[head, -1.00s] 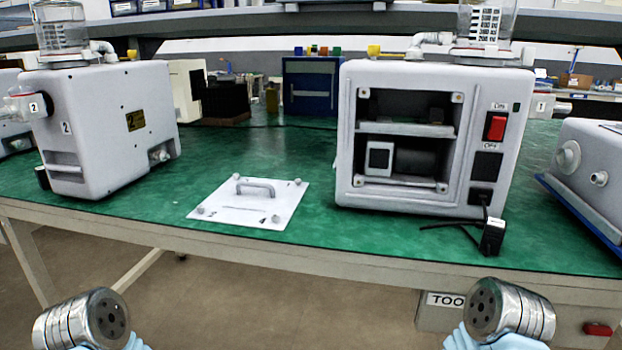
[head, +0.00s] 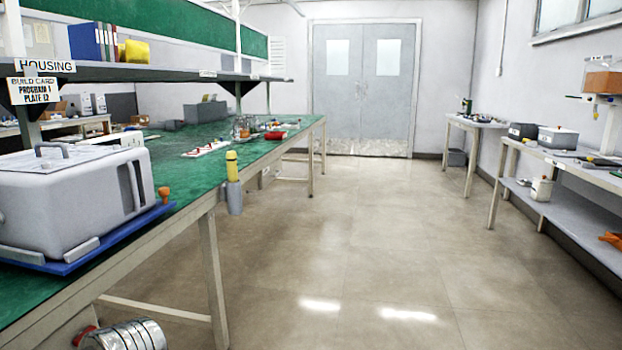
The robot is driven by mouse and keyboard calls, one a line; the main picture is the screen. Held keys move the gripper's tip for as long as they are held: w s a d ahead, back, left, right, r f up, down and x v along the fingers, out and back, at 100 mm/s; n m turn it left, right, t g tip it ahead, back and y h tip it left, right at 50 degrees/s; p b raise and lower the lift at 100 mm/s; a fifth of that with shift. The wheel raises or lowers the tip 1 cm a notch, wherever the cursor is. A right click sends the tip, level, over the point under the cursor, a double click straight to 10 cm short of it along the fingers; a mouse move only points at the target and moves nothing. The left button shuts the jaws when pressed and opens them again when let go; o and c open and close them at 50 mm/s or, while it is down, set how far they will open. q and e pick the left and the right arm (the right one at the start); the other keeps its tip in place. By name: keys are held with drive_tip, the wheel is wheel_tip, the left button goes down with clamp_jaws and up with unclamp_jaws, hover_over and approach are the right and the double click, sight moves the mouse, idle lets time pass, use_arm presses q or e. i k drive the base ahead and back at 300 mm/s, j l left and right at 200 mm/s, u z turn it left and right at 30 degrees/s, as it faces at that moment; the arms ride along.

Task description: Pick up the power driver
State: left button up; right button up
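An upright yellow tool with a dark band (head: 232,165) stands in a grey cup-like holder (head: 233,198) at the front edge of the green bench. It looks like the power driver, but it is too small to be sure. No gripper fingers show, and neither gripper is near the yellow tool in this view.
A grey pump housing (head: 70,200) sits on a blue tray (head: 110,240) on the near bench. Small parts and a red item (head: 276,135) lie farther along. Open floor (head: 380,240) separates the bench from a right-hand side bench (head: 570,157). Grey double doors (head: 362,88) stand behind.

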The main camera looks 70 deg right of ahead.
sight(231, 158)
drive_tip(key=z, duration=1.9)
drive_tip(key=i+l+u, duration=0.1)
drive_tip(key=i+l, duration=1.45)
